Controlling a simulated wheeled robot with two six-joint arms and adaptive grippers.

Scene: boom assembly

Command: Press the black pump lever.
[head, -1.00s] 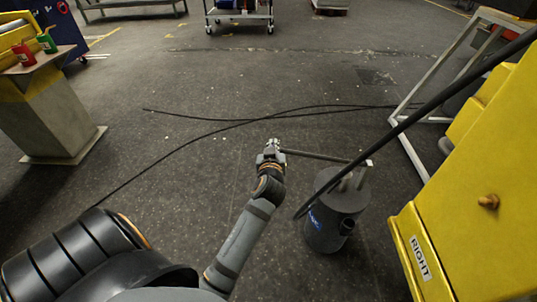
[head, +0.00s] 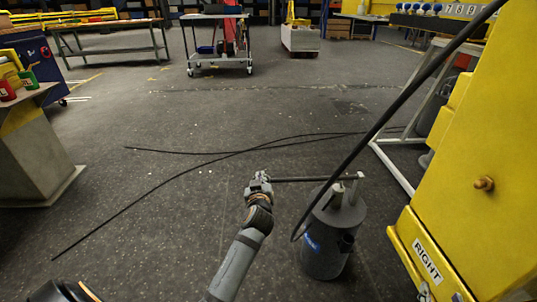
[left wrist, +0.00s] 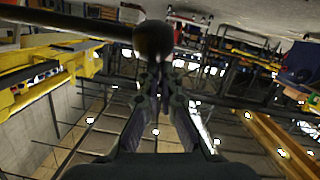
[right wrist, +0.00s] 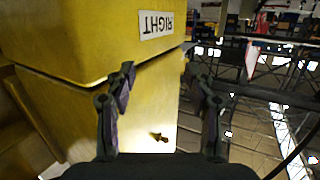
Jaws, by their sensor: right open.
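The black pump lever (head: 305,179) is a thin dark bar running left from the top of the dark grey cylindrical pump (head: 325,240) on the floor. It looks about level in the head view. My left gripper (head: 259,178) is at the lever's free left end. In the left wrist view the lever's dark round end (left wrist: 153,38) is just beyond my left fingertips (left wrist: 165,72), which are close together. Whether they touch it is unclear. My right gripper (right wrist: 162,76) is open and empty, facing a yellow body (right wrist: 90,35) with a RIGHT label.
The large yellow structure (head: 470,190) stands right of the pump. A thick black hose (head: 400,100) arcs from it toward the pump. A thin cable (head: 170,180) lies on the floor. A grey pedestal (head: 35,150) stands left. The floor behind the pump is mostly open.

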